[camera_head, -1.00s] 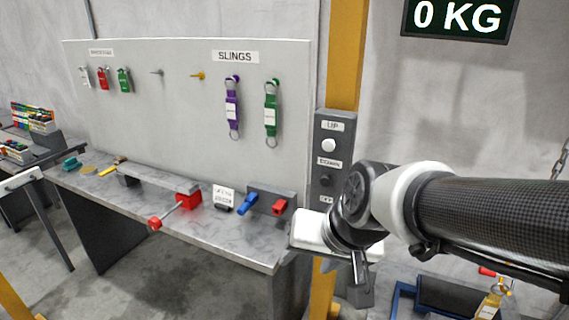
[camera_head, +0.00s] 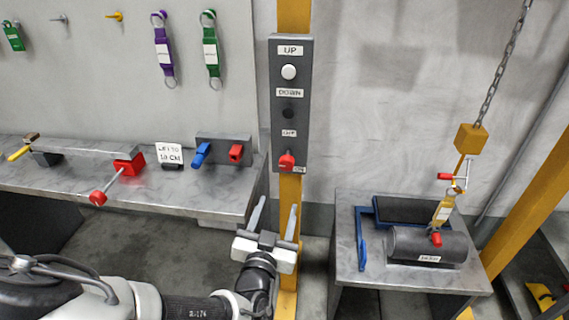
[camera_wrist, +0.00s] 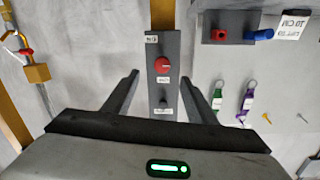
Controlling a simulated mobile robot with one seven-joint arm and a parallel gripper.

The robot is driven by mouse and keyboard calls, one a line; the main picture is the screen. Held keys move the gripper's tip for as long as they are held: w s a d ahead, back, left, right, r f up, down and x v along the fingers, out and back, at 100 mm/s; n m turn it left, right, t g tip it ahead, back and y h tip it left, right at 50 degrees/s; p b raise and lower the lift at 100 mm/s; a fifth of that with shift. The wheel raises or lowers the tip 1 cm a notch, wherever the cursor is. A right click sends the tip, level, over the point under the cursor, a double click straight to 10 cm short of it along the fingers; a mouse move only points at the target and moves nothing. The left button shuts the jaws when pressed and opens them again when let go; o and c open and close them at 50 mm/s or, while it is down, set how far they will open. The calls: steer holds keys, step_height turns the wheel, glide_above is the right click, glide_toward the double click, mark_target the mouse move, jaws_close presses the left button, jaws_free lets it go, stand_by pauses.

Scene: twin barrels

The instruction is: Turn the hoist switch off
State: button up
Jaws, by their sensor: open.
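The hoist control panel (camera_head: 290,105) is a dark grey box on a yellow post. It has a white UP button (camera_head: 288,71), a dark DOWN button (camera_head: 288,113) and, at its bottom, a red rotary switch (camera_head: 286,161). A label that seems to read OFF (camera_head: 289,133) is above the switch, and an ON label (camera_head: 300,169) is at its lower right. The knob seems turned towards that lower label. My gripper (camera_head: 276,205) is open, empty and below the panel, fingers pointing up. The upside-down wrist view shows the red switch (camera_wrist: 162,66) between the fingers, apart from them.
A workbench (camera_head: 225,185) with red and blue clamps stands left of the post. At right, a small table (camera_head: 350,265) bears a grey cylinder (camera_head: 425,245) below a yellow hoist hook (camera_head: 443,207) on a chain. Open floor lies between.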

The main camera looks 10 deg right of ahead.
steer(key=b, duration=0.7)
glide_toward(286, 166)
steer(key=shift+t, duration=0.4)
steer(key=x, duration=1.1)
steer(key=shift+d+f, duration=0.1)
steer(key=shift+f, duration=0.2)
steer(key=c, duration=1.1)
steer(key=shift+o, duration=0.3)
steer(key=shift+n, duration=0.3)
